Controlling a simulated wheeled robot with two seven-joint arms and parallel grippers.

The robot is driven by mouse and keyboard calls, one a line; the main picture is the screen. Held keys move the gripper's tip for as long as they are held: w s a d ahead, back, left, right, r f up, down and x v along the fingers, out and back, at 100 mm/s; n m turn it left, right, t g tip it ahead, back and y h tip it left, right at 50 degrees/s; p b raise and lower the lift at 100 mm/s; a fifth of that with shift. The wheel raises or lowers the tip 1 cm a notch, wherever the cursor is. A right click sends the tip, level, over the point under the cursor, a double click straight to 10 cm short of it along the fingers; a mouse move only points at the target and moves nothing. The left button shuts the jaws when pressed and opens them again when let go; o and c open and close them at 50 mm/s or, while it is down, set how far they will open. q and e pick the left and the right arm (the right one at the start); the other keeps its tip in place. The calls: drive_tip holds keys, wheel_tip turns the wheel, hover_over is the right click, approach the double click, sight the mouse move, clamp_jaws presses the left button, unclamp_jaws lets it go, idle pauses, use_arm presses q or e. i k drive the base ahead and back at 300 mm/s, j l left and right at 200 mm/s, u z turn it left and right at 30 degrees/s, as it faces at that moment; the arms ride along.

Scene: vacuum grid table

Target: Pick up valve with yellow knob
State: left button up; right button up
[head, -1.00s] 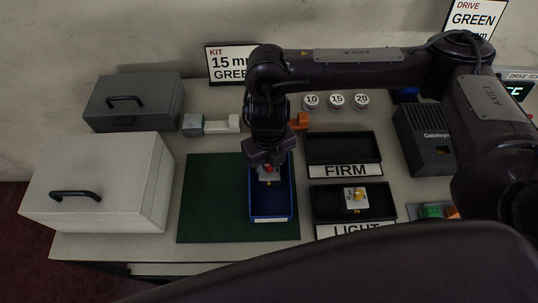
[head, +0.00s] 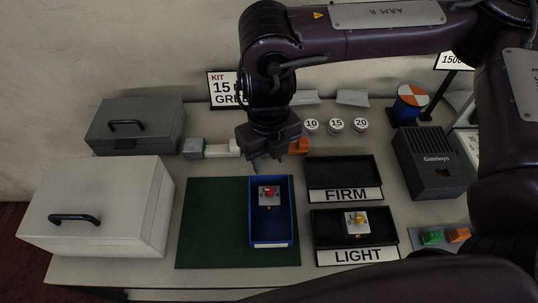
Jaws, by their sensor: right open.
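The valve with the yellow knob (head: 357,222) sits in the black tray labelled LIGHT (head: 325,243). It is a small pale block with a yellow knob on top. A similar valve with a red knob (head: 268,195) lies in the blue bin (head: 270,239) on the green mat. My right gripper (head: 268,166) is open and empty, pointing down above the back end of the blue bin, behind and left of the yellow-knob valve. My left gripper is not in view.
The FIRM tray (head: 341,172) is empty behind the LIGHT tray. A dark Gatelwyn box (head: 436,160) and green and orange buttons (head: 432,237) stand right. White and grey cases (head: 95,205) stand left. Numbered round pieces (head: 336,126) stand at the back. The green mat (head: 211,225) has free room left.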

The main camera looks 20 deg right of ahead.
sight(351, 230)
drive_tip(key=k, duration=1.5)
